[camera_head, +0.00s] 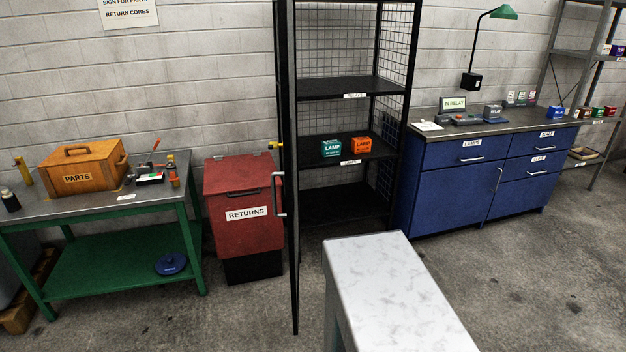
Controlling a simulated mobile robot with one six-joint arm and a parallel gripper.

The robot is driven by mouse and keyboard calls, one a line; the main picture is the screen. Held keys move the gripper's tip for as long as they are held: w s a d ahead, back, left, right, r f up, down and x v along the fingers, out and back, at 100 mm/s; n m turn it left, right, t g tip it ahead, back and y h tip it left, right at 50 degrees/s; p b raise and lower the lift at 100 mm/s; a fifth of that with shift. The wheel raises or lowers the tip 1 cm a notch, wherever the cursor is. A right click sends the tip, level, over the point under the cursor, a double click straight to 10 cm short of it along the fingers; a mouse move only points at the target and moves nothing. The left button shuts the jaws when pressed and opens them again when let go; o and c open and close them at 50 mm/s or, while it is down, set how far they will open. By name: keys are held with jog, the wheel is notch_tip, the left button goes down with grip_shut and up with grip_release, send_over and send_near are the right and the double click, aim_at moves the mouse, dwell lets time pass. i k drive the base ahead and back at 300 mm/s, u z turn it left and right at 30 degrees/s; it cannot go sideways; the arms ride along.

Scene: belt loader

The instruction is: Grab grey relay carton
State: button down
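A small grey carton (492,111), with lettering that seems to read RELAY, stands on the dark worktop of the blue cabinet (440,165) at the right. It sits just right of a low grey device (465,120) and a small sign reading IN RELAY (453,103). A blue carton (556,112) stands farther right on the same worktop. My gripper is not in view.
A black cage shelf (345,88) stands open, its door edge-on at left; teal (331,148) and orange (361,146) LAMP cartons sit inside. A red RETURNS bin (243,190) and green bench (130,262) stand left. A green lamp (503,12) overhangs the worktop. Floor at right is clear.

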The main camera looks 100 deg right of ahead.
aim_at(490, 112)
jog(key=u, duration=0.85)
jog(key=k, duration=0.15)
jog(key=z, duration=2.55)
jog(key=k, duration=0.2)
jog(key=z, duration=1.65)
jog(key=k, duration=0.65)
jog(key=u, duration=0.25)
jog(key=i, duration=0.65)
jog(key=u, duration=0.1)
